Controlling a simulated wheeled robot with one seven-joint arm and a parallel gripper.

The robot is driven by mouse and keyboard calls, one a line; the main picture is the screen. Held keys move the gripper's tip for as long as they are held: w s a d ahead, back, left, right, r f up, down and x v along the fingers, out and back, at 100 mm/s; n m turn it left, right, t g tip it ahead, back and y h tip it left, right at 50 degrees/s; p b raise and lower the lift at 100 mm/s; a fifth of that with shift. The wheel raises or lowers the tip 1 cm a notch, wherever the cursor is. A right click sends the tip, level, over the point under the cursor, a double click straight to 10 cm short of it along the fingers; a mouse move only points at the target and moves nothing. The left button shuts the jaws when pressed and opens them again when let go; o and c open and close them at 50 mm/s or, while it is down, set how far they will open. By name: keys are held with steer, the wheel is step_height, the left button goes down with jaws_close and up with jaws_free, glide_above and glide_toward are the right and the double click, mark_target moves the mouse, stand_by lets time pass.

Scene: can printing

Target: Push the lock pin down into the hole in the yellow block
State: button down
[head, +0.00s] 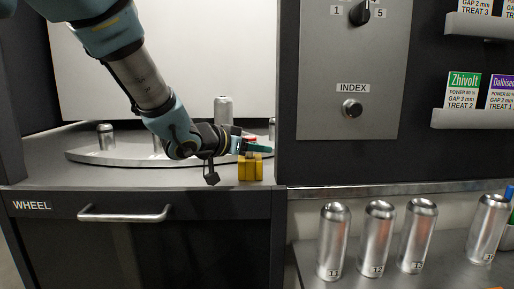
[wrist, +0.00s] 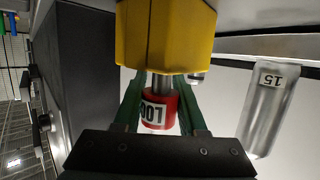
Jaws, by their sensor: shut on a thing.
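My gripper (wrist: 160,92) is shut on the pin, with green fingers on both sides of the red head. The shaft shows between the red head and the block. Its far end is hidden at the block, so its depth in the hole cannot be told. In the head view my gripper (head: 256,149) is right above the block.
A round grey wheel (head: 100,155) with several silver cans lies behind the block. The dark panel with the INDEX button (head: 352,109) rises close on the right. Several numbered cans (head: 333,240) stand on the lower right shelf. The WHEEL drawer handle (head: 125,214) juts out below.

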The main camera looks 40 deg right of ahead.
steer(key=shift+f, duration=0.35)
steer(key=shift+c, duration=1.9)
jaws_free()
steer(key=b+v, duration=0.1)
steer(key=v, duration=0.9)
steer(key=shift+a+r, duration=0.15)
steer(key=shift+a, duration=0.25)
